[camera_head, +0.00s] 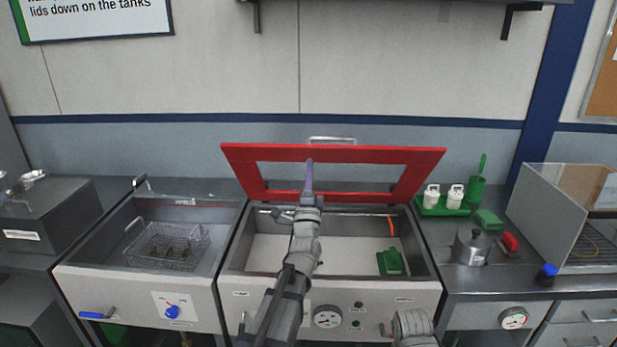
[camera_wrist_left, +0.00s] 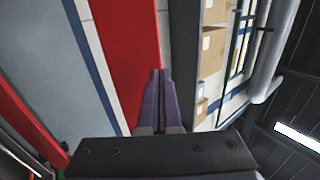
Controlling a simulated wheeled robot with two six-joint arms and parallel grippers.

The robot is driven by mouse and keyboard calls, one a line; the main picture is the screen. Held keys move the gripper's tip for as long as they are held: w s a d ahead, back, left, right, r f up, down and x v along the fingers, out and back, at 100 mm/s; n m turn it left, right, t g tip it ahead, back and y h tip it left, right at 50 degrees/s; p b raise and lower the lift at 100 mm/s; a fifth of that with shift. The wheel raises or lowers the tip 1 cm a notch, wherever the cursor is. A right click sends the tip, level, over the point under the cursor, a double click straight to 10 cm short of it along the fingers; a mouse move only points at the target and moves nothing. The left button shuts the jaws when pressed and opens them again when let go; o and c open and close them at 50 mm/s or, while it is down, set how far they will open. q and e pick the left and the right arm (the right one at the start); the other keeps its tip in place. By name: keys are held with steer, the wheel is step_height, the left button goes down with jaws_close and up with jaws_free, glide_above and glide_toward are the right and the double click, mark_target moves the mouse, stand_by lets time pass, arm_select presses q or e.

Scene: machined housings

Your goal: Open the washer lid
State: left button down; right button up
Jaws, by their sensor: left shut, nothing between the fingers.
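The washer lid (camera_head: 332,153), a red frame around a clear pane, stands raised at the back of the washer tub (camera_head: 340,250). A metal handle (camera_head: 332,140) shows at its top edge. My left gripper (camera_head: 309,172) reaches up over the tub, its purple fingers shut and empty in front of the lid's upper bar. In the left wrist view the shut fingers (camera_wrist_left: 158,85) point towards the red frame (camera_wrist_left: 125,50); I cannot tell whether they touch it. My right gripper is out of view.
Inside the tub lies a green object (camera_head: 391,262). To the left is a tank with a wire basket (camera_head: 168,247). To the right, the counter holds a green tray with white bottles (camera_head: 443,205), a metal pot (camera_head: 471,247) and a clear-sided box (camera_head: 550,215).

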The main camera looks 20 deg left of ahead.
mark_target(310, 148)
arm_select(q)
steer(key=p+x, duration=0.2)
steer(key=x, duration=0.3)
steer(key=shift+w+a+r, duration=0.1)
steer(key=shift+w+r, duration=0.1)
steer(key=w+a+r+g+p, duration=0.2)
steer(key=w+r+p, duration=0.2)
steer(key=w+p, duration=0.3)
steer(key=w+a+r+g+h+p, duration=0.1)
steer(key=w+r+p, duration=0.3)
steer(key=w+p, duration=0.4)
steer(key=shift+w+a+r+g+p, duration=0.3)
steer(key=shift+w+a+g, duration=0.1)
steer(key=shift+w+a, duration=0.4)
steer(key=shift+s+a, duration=0.1)
steer(key=shift+s, duration=0.05)
